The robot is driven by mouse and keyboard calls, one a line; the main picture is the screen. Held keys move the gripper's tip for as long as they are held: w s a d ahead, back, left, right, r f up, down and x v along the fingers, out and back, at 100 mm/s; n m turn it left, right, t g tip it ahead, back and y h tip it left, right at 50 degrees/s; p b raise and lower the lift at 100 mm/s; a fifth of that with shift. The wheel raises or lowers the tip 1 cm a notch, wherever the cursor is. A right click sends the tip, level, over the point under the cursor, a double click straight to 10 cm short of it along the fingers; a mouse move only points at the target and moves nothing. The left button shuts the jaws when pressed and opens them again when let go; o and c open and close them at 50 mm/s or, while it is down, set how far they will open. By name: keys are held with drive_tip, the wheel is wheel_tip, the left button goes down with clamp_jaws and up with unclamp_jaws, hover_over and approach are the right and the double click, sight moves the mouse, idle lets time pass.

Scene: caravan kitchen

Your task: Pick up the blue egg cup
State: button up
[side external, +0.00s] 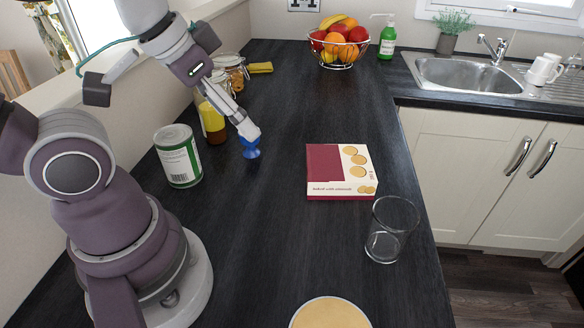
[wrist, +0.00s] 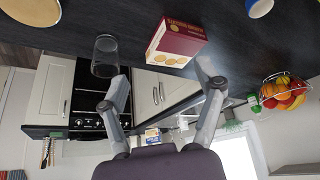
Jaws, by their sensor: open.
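The blue egg cup (side external: 251,151) stands on the dark worktop, left of the maroon and cream biscuit box. In the side view my gripper (side external: 248,133) overlaps the top of the cup. In the wrist view the two fingers of my gripper (wrist: 163,72) are spread wide, with nothing held between them. A blue rounded thing, which looks like the egg cup (wrist: 262,9), shows at the top edge there, cut off and outside the fingers. The fingers look apart from it.
The biscuit box (side external: 340,172) and a clear glass (side external: 391,229) stand to the right. A green and white tin (side external: 178,156), a yellow-brown bottle (side external: 211,123) and jars (side external: 231,72) stand left. A fruit basket (side external: 339,47) is at the back. The worktop in front of the cup is clear.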

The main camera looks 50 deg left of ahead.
drive_tip(key=shift+o, duration=0.6)
drive_tip(key=n+g+y, duration=0.4)
drive_tip(key=n+g, duration=0.1)
drive_tip(key=n, duration=1.1)
approach(250, 143)
drive_tip(key=shift+y, duration=0.3)
drive_tip(key=x, duration=0.7)
drive_tip(key=w+a+x, duration=0.1)
drive_tip(key=x, duration=0.3)
drive_tip(key=shift+a+r, duration=0.1)
drive_tip(key=shift+r, duration=0.2)
drive_tip(key=c, duration=1.3)
